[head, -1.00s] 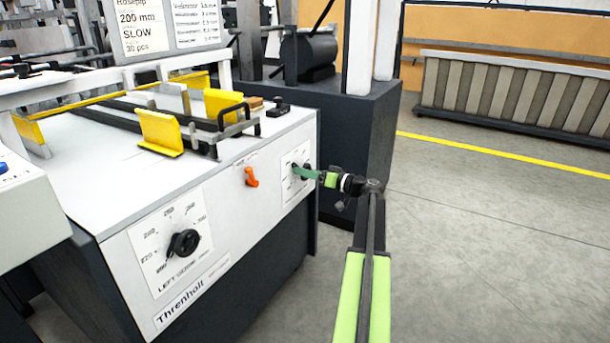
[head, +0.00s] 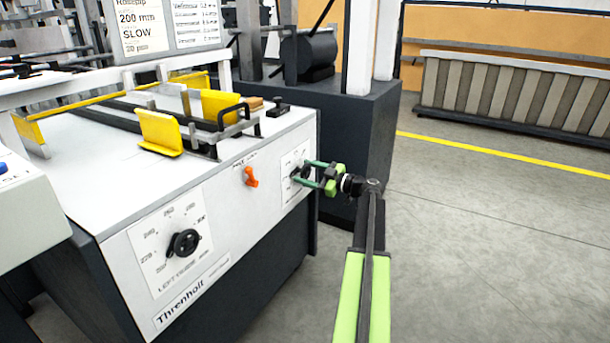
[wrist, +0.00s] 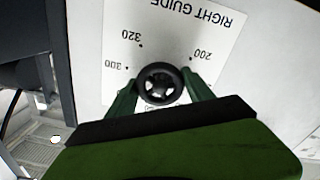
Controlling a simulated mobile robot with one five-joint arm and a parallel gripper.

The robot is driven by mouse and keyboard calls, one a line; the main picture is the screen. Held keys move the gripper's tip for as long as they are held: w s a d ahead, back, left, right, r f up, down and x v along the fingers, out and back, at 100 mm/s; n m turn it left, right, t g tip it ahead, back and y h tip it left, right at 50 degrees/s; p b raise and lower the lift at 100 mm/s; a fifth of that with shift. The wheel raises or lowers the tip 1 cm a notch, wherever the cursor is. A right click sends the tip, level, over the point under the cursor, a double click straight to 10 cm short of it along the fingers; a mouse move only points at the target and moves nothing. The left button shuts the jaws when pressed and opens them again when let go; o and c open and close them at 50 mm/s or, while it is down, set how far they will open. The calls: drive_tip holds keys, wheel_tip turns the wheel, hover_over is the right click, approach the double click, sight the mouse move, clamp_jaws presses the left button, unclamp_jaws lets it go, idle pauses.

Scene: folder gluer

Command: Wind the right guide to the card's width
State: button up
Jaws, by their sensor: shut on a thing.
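The right guide's black handwheel (wrist: 160,83) sits on a white dial plate (wrist: 206,28) lettered "RIGHT GUIDE", upside down in the wrist view. Numbers 200, 300 and 320 show around it; part of the scale is hidden. My gripper (wrist: 160,92) is shut on the handwheel, one green finger on each side. In the head view my gripper (head: 306,174) reaches the dial at the right end of the machine's front panel. Yellow guide plates (head: 160,132) stand on the machine's top. A card above reads 200 mm and SLOW (head: 140,22).
The left guide's handwheel (head: 184,243) is on the same front panel. An orange lever (head: 251,177) is between the two dials. A dark cabinet (head: 360,130) stands close behind my gripper. The grey floor at right is clear.

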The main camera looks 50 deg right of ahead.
drive_tip(key=n, duration=0.4)
drive_tip(key=shift+a+n, duration=0.15)
drive_tip(key=shift+n, duration=2.05)
drive_tip(key=o, duration=1.4)
drive_tip(key=shift+c, duration=0.2)
drive_tip(key=shift+s+d, duration=0.2)
drive_tip(key=shift+s, duration=0.1)
drive_tip(key=v, duration=1.6)
drive_tip(key=shift+s, duration=0.4)
